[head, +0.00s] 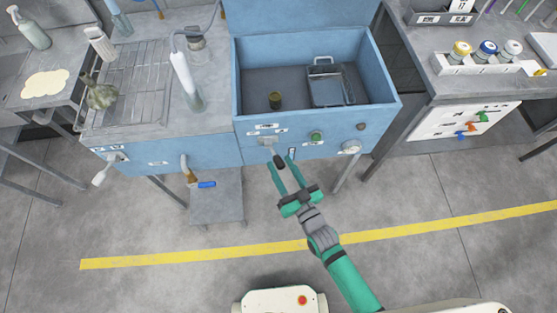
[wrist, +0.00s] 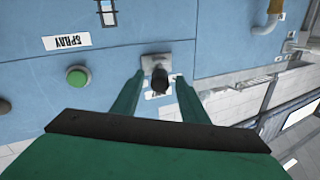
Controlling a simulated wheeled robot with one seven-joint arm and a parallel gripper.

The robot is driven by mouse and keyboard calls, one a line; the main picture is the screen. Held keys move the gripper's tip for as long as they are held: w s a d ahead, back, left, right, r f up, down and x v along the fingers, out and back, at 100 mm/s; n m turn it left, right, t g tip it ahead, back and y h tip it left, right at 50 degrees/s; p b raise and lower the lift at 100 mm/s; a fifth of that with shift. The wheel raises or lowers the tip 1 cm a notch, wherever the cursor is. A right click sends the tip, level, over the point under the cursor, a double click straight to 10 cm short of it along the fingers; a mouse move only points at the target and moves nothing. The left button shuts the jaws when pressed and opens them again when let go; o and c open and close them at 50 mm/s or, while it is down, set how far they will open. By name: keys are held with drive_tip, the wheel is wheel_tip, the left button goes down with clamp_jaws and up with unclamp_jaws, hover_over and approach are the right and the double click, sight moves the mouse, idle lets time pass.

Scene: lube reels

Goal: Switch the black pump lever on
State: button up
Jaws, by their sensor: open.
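The black pump lever (head: 279,161) sticks out from the front of the blue washing cabinet (head: 215,152), below a small metal plate. In the wrist view the lever (wrist: 160,82) points toward the camera from its grey plate (wrist: 155,63). My gripper (head: 281,162) has green fingers, spread apart. In the wrist view the gripper (wrist: 158,82) has one finger on each side of the lever, and gaps show between them. I cannot tell whether either finger touches it. A label behind the lever is partly hidden.
A green button (wrist: 77,77) and a SPRAY label (wrist: 67,42) are on the panel beside the lever. The floor in front is clear.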

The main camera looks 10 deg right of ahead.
sight(275, 155)
drive_tip(key=shift+x, duration=1.25)
drive_tip(key=shift+c, duration=0.6)
